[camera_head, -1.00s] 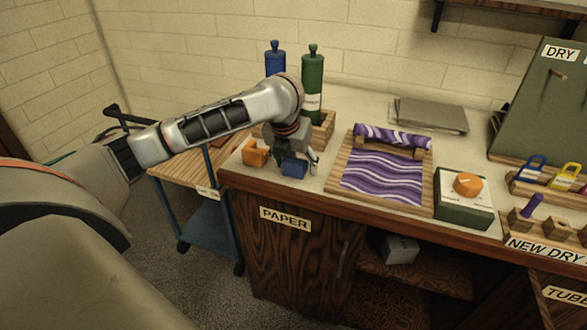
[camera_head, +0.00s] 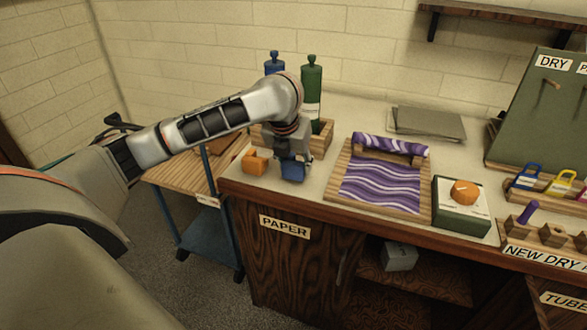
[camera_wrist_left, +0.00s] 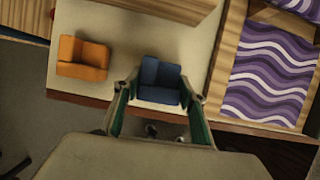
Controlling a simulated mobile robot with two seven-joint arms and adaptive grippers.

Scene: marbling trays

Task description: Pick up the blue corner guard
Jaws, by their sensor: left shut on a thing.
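The blue corner guard (camera_head: 293,171) is at the front edge of the counter, left of the marbling tray. It also shows in the left wrist view (camera_wrist_left: 159,81), between the fingers. My left gripper (camera_head: 291,160) points down over it and is shut on it; in the left wrist view the two fingers (camera_wrist_left: 158,98) flank its sides. I cannot tell whether the guard is clear of the counter. My right gripper is in neither view.
An orange corner guard (camera_head: 255,162) stands just left of it. A wooden crate (camera_head: 322,143) with blue and green bottles is behind.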

